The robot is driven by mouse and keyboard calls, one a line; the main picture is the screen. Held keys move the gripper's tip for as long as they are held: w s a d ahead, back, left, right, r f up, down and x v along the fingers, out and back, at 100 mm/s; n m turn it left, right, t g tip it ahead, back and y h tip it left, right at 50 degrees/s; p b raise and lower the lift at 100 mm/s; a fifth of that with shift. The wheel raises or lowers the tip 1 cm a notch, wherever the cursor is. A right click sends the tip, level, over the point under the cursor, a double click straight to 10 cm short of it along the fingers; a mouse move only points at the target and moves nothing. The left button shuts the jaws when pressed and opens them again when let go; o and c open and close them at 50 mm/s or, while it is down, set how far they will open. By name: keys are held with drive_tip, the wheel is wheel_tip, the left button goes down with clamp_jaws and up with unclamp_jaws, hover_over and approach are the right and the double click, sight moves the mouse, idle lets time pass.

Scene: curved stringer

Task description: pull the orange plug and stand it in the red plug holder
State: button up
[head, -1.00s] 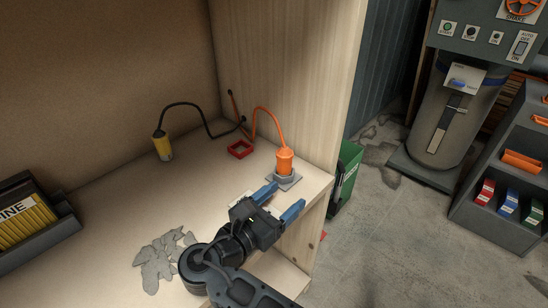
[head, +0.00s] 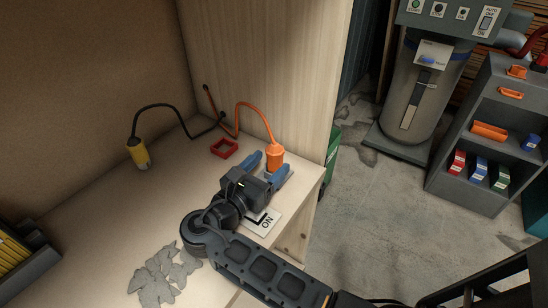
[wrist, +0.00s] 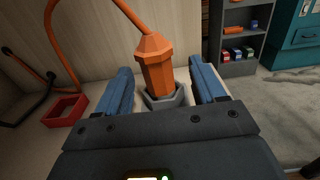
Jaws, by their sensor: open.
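The orange plug (head: 275,156) stands upright in a grey socket near the shelf's right end, its orange cord running up and back to the wall. It also shows in the wrist view (wrist: 156,70), seated in the grey hexagonal socket (wrist: 165,99). My gripper (head: 265,166) is open, its blue fingers pointing at the plug. In the wrist view the fingers (wrist: 162,80) lie to the left and right of the plug, with gaps on both sides. The red plug holder (head: 224,148), a small square frame, lies empty to the left of the plug; it also shows in the wrist view (wrist: 66,110).
A yellow plug (head: 138,153) on a black cord stands further left. Grey flakes (head: 162,274) lie at the front of the shelf (head: 110,222). An ON label (head: 261,221) lies beside my arm. A wooden panel (head: 262,70) rises behind the plug.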

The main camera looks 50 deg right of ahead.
sight(279, 152)
drive_tip(key=shift+w+d+p, duration=0.15)
drive_tip(key=shift+d+p, duration=0.05)
drive_tip(key=shift+d, duration=1.2)
drive_tip(key=shift+w+d+p, duration=0.15)
drive_tip(key=shift+d+p, duration=0.05)
drive_tip(key=shift+d, duration=1.2)
drive_tip(key=shift+c, duration=0.5)
drive_tip(key=c, duration=1)
